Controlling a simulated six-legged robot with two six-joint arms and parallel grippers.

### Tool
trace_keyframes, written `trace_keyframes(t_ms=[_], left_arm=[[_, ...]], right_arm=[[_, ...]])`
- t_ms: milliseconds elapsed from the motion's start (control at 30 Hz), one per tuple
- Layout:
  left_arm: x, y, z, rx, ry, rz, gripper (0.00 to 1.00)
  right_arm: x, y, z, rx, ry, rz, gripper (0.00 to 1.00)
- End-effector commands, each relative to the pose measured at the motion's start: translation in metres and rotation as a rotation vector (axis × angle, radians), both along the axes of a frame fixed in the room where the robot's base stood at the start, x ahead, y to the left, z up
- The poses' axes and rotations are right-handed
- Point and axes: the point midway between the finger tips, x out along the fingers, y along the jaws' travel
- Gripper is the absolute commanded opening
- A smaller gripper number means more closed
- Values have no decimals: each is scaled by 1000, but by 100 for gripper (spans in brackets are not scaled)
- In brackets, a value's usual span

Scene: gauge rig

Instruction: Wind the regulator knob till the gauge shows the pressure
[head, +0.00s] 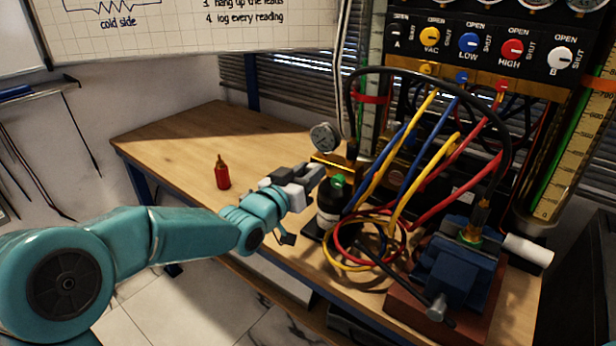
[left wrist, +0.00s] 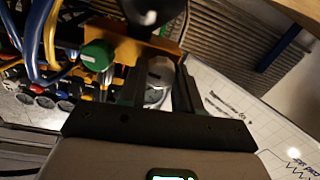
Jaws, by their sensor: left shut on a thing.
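The small round gauge (head: 325,136) stands above the brass regulator body (head: 343,163) at the table's far edge in the head view. Its dial is too small to read. My left gripper (head: 318,172) reaches the regulator from the left. In the left wrist view, its two dark fingers (left wrist: 160,88) are closed around a pale metallic round piece (left wrist: 160,72), which looks like the regulator knob. The fingers hide much of it. A green knob (head: 338,180) tops the black bottle just below and also shows in the left wrist view (left wrist: 97,55), apart from the fingers. My right gripper is not in view.
A valve panel (head: 485,45) rises behind. A red bottle (head: 222,173) stands on the wooden table (head: 180,140), whose left part is mostly clear.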

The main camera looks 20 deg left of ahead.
Motion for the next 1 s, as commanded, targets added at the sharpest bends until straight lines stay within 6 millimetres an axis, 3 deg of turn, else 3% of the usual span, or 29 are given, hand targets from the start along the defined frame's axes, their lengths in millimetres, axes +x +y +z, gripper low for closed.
trace_keyframes(t_ms=[500, 1000], left_arm=[[-1, -1, -6, 418, -127, 0, 3], [-1, -2, -4, 874, -256, 1, 3]], right_arm=[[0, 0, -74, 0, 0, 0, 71], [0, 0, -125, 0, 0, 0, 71]])
